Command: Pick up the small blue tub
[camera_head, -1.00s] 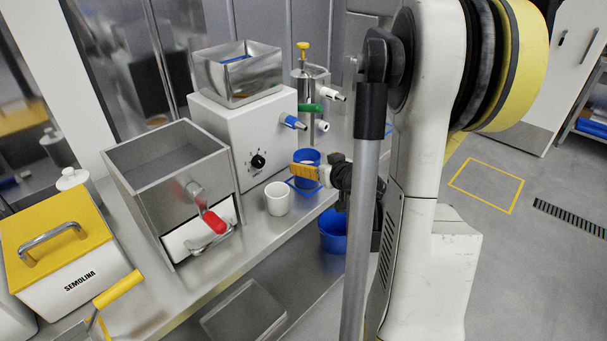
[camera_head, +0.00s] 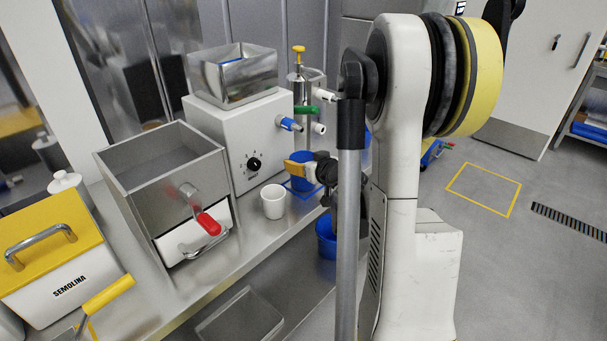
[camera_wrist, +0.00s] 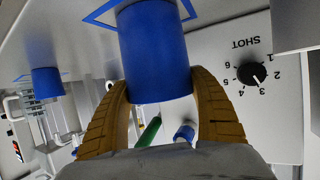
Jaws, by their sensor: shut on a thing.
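The small blue tub (camera_head: 304,184) is at the edge of the steel counter, over or on a blue outlined square (camera_head: 286,187), right of a white cup. My gripper (camera_head: 298,170) is at the tub, with one tan finger across its near side. In the wrist view the tub (camera_wrist: 156,50) fills the gap between the two tan fingers of my gripper (camera_wrist: 158,82), which is shut on it. The blue outline (camera_wrist: 99,14) shows beyond the tub there. I cannot tell whether the tub's base touches the counter.
The white cup (camera_head: 273,202) stands close left of the tub. Behind is a white machine (camera_head: 235,135) with a dial and a blue-tipped nozzle (camera_head: 288,123). A steel hopper (camera_head: 170,200) with a red handle stands left. A blue bucket (camera_head: 326,238) is below the counter edge.

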